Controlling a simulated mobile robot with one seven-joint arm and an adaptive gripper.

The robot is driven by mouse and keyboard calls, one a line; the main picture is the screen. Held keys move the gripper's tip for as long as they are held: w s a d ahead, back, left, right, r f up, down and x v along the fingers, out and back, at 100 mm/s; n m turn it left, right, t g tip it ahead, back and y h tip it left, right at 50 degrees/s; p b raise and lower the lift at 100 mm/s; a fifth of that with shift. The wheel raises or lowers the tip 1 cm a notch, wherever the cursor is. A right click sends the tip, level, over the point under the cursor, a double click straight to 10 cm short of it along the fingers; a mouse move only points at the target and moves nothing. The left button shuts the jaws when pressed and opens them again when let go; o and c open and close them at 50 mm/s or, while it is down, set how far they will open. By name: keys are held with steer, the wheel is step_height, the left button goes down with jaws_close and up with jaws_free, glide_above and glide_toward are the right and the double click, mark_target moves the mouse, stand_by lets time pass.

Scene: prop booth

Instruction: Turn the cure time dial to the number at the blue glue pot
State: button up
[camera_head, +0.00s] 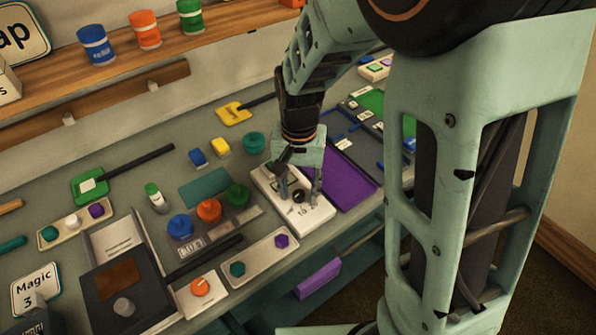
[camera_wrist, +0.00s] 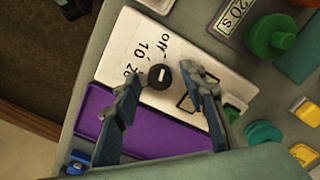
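The cure time dial is a small black knob (camera_head: 299,196) on a white panel (camera_head: 318,217). In the wrist view the knob (camera_wrist: 160,77) has a short white line, with "off", "10" and "20" printed beside it. My gripper (camera_head: 300,190) points down over the panel. In the wrist view its open fingers (camera_wrist: 161,76) stand on either side of the knob, with visible gaps. The blue glue pot (camera_head: 180,227) stands left of the panel, beside an orange pot (camera_head: 208,210) and a green pot (camera_head: 237,195). The blue pot's number card (camera_head: 190,247) is too small to read.
The card by the green pot reads "20 s" in the wrist view (camera_wrist: 235,14). A tray with green and purple pieces (camera_head: 258,258) lies in front.

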steer(key=shift+c, duration=0.7)
jaws_close()
steer(key=shift+n, duration=0.3)
steer(key=n+b, duration=0.1)
steer(key=n, duration=0.8)
steer(key=shift+o, duration=0.7)
jaws_free()
